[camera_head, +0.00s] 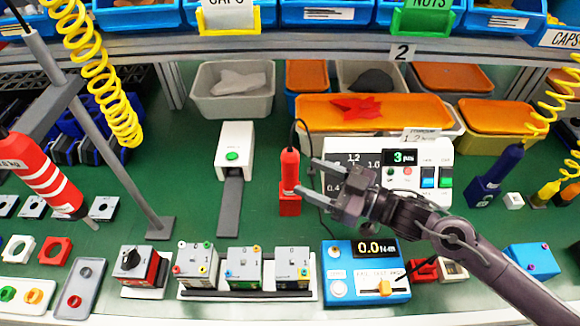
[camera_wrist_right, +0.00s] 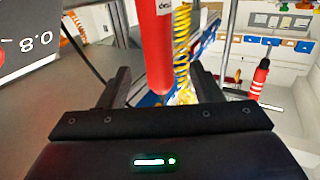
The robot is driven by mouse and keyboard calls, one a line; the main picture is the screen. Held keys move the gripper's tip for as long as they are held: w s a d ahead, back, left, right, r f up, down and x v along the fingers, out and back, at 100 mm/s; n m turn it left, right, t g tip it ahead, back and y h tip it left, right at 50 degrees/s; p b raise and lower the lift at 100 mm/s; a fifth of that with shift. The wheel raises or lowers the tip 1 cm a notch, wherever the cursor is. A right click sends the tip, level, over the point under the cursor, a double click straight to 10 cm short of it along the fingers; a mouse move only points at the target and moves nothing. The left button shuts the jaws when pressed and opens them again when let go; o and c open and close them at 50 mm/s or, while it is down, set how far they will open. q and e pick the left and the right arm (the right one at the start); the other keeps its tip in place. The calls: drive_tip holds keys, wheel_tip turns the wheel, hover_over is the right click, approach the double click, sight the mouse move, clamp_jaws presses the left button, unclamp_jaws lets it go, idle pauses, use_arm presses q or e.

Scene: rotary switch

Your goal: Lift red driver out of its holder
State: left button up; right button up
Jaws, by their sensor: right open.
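The red driver (camera_head: 290,172) stands upright in its small red holder (camera_head: 290,206) on the green bench, with a dark cable at its top. My right gripper (camera_head: 305,176) reaches in from the right, its open fingers pointing at the driver's body. In the right wrist view the red driver (camera_wrist_right: 155,48) shows between the two spread fingers, with a gap on each side. Nothing is gripped. The holder cannot be made out in the wrist view. My left gripper is not in view.
A white counter box (camera_head: 400,150) stands just behind my right gripper. A blue torque meter (camera_head: 366,270) lies in front. A white dispenser (camera_head: 235,150) with a grey ramp is left of the driver. A larger striped red tool (camera_head: 42,176) hangs at far left.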

drive_tip(key=p+x, duration=0.1)
drive_tip(key=x, duration=0.7)
drive_tip(key=shift+d, duration=0.1)
drive_tip(key=shift+c, duration=0.5)
clamp_jaws()
